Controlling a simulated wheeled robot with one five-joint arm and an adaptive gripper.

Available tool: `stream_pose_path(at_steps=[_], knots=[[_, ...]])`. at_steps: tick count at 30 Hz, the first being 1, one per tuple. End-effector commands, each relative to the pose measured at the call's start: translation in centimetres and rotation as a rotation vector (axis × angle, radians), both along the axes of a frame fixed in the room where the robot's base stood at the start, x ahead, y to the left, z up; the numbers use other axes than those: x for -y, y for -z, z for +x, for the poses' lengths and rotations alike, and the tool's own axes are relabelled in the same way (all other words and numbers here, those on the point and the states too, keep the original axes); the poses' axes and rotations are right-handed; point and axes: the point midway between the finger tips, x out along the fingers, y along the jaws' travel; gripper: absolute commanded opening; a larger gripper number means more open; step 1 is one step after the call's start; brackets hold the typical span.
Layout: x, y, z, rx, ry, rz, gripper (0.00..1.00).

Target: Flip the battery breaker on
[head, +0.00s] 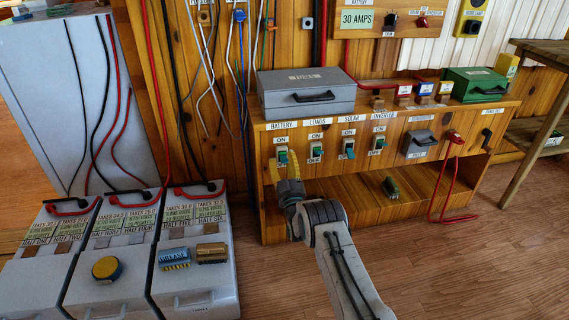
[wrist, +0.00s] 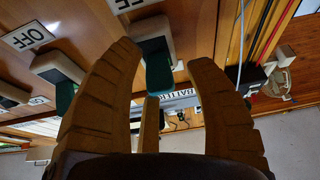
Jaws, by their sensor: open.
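The battery breaker (head: 282,152) is the leftmost of a row of breakers on the wooden panel front, a pale housing with a green lever, under the label BATTERY and an ON tag. I cannot tell which way its lever is set. My gripper (head: 288,183) is just below and in front of it, fingers apart. In the wrist view my gripper (wrist: 163,57) is open, with a breaker's green lever (wrist: 159,76) showing between the fingertips. No grip on it shows. An OFF tag (wrist: 28,37) lies beside a neighbouring breaker (wrist: 57,68).
The loads (head: 316,152), solar (head: 348,149) and inverter (head: 378,143) breakers stand close by to the right. A grey toolbox (head: 305,93) sits on the shelf above. Battery boxes (head: 195,275) stand at the lower left. The wooden floor (head: 460,275) at the right is clear.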

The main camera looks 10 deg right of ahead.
Motion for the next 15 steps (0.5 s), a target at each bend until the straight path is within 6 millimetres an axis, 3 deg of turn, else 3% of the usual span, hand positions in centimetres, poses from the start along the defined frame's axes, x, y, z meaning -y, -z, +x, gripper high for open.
stream_pose_path(at_steps=[6,15], knots=[[0.0,-0.04,0.01,0.0,0.0,0.0,0.52],[0.0,-0.02,-0.01,0.0,0.0,0.0,0.26]])
